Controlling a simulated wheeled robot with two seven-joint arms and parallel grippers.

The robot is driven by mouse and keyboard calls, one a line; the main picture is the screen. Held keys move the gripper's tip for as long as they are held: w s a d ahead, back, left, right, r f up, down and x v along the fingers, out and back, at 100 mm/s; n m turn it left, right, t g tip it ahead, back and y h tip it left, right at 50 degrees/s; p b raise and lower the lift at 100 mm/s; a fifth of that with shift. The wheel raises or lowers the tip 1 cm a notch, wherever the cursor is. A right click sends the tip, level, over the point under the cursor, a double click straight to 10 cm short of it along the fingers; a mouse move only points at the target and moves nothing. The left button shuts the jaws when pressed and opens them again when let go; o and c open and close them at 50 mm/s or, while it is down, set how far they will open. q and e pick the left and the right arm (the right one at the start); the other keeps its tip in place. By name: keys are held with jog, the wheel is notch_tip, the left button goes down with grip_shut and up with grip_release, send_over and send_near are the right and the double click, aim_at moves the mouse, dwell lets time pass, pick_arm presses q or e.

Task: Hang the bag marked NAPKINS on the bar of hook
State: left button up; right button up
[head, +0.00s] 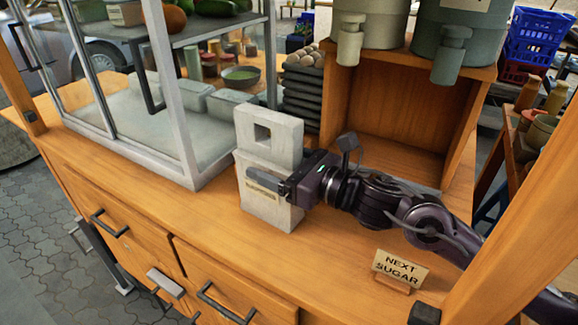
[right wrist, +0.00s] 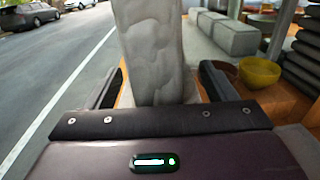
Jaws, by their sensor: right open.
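A pale grey clay-like bag (head: 267,205) stands upright on the wooden counter, with a square hole through its upper part and a tan label on its front. The label is too small to read. My right gripper (head: 296,184) reaches it from the right, at mid-height, open. In the right wrist view, the bag (right wrist: 155,55) rises between the two spread fingers (right wrist: 160,88), with a gap visible at the right finger. My left gripper is not in view.
A glass case (head: 180,120) stands left of the bag. An open wooden box (head: 395,140) with grey tapped canisters (head: 465,30) on top is behind. A small sign reading SUGAR (head: 400,268) stands at the front right. The counter front (head: 230,240) is clear.

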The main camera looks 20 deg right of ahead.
jog(key=shift+r, duration=0.1)
jog(key=shift+p, duration=0.55)
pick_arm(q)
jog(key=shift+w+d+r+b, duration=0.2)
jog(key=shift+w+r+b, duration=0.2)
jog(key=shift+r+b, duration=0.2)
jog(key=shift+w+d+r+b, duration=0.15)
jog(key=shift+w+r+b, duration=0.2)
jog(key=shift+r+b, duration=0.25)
pick_arm(e)
jog(key=v, duration=0.7)
jog(key=shift+s+d+f, duration=0.2)
jog(key=shift+s+f, duration=0.1)
jog(key=shift+f, duration=0.1)
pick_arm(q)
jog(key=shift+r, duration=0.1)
